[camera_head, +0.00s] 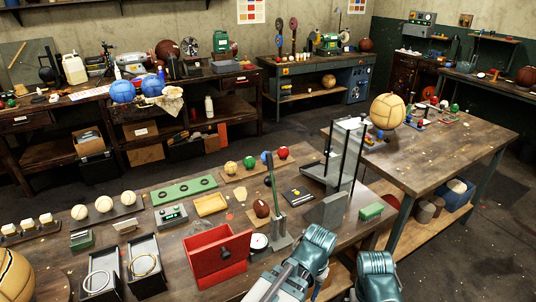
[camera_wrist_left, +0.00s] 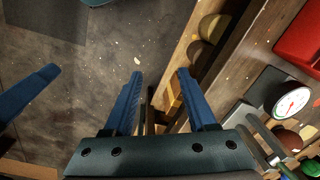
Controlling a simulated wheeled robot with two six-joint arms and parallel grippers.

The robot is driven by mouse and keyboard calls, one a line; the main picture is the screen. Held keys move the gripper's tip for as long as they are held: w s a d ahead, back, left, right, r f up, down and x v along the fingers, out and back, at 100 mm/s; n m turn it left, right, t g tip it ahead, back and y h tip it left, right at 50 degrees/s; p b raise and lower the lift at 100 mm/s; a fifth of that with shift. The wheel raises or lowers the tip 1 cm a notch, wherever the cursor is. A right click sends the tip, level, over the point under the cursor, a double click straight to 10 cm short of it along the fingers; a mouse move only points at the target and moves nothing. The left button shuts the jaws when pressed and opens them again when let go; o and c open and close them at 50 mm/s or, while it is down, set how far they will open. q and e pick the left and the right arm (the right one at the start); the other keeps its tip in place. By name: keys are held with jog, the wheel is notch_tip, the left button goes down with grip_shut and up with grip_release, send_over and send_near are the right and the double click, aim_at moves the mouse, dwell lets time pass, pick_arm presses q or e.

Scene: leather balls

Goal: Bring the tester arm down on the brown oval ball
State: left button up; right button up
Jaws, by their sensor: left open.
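The brown oval ball (camera_head: 261,208) lies on the front table, beside the tester. The tester arm (camera_head: 269,181) is a slim green-grey lever standing raised and nearly upright, close to the ball's right side. Its grey base (camera_head: 281,241) sits by a round white dial (camera_head: 258,242). The left wrist view also shows the dial (camera_wrist_left: 292,101) and the brown ball (camera_wrist_left: 287,139) at the right edge. My left gripper (camera_wrist_left: 158,76) is open and empty, over the table's edge and the floor, apart from the tester. My right gripper cannot be made out.
A red box (camera_head: 217,257) stands left of the dial. A tall clear-panelled frame (camera_head: 344,158) rises right of the lever, with a green block (camera_head: 371,211) beside it. Several coloured balls (camera_head: 266,157) sit behind. A second table (camera_head: 455,150) stands at right.

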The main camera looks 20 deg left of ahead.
pick_arm(q)
jog(key=w+a+r+n+t+y, duration=0.1)
jog(key=w+a+r+n+y, duration=0.3)
jog(key=a, duration=0.3)
jog(key=w+a+r+n+t+y, duration=0.1)
jog(key=w+a+r+n+y, duration=0.2)
jog(key=w+a, duration=0.35)
jog(key=w+r+n+t+y, duration=0.3)
jog(key=w+r+y, duration=0.1)
jog(key=r, duration=0.4)
jog(key=w+d+r+n+t+y, duration=0.1)
jog(key=w+r+n+t+y, duration=0.2)
jog(key=r, duration=0.5)
jog(key=shift+w+d+n+y+p, duration=0.2)
jog(key=shift+w+n+y+p, duration=0.25)
jog(key=shift+w, duration=0.7)
jog(key=shift+a, duration=0.1)
